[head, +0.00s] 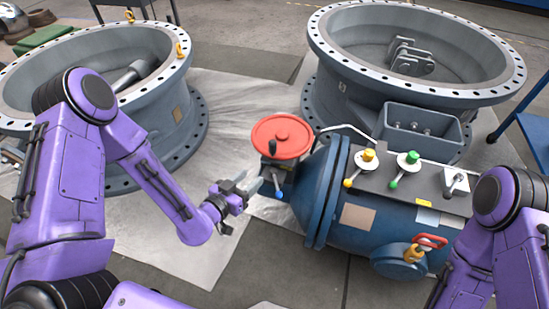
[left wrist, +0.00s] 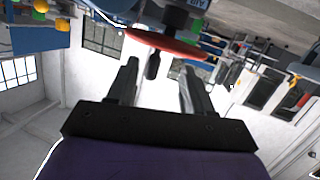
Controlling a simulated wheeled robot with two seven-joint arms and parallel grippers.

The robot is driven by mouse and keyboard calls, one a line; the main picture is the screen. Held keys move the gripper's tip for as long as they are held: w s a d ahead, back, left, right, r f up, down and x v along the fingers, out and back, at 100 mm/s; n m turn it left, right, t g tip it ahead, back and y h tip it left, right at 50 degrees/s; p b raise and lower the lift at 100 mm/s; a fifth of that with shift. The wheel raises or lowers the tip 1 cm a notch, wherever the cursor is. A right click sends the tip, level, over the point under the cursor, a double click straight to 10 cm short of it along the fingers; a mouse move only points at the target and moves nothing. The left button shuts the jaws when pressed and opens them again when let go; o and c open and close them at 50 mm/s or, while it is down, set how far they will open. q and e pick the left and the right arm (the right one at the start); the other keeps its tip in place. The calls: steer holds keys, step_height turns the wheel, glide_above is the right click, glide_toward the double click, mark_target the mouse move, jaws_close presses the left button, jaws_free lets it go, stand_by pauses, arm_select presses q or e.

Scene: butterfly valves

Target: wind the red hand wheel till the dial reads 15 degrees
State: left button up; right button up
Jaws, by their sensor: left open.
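The red hand wheel (head: 282,136) sits on a dark stem at the left end of the blue valve body (head: 345,205). Its black handle (head: 272,147) hangs at the near left side of the rim. My left gripper (head: 259,185) is open and empty, below and slightly left of the wheel. In the left wrist view the red wheel (left wrist: 170,45) is seen edge-on past the fingertips, and the black handle (left wrist: 152,67) lines up with the gap between the open fingers (left wrist: 159,72). I cannot make out a dial reading. My right gripper is out of view.
A blue-handled lever (head: 278,190) is close by the left fingertips. Yellow (head: 368,155) and green (head: 408,160) knobbed levers stand on the blue body. Large grey flanged rings stand at the back left (head: 185,115) and back right (head: 330,100). Sheeted floor lies clear below the gripper.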

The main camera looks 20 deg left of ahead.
mark_target(270, 148)
arm_select(q)
steer(key=w+d+r, duration=0.1)
steer(key=w, duration=0.3)
steer(key=w+d+r+m+t+h, duration=0.1)
steer(key=w, duration=0.3)
steer(key=w+d+r+t, duration=0.1)
steer(key=w, duration=0.3)
steer(key=shift+w+d+r+m+h, duration=0.1)
steer(key=shift+d+r+m+h, duration=0.2)
steer(key=shift+d+m, duration=0.1)
steer(key=shift+f, duration=0.1)
jaws_close()
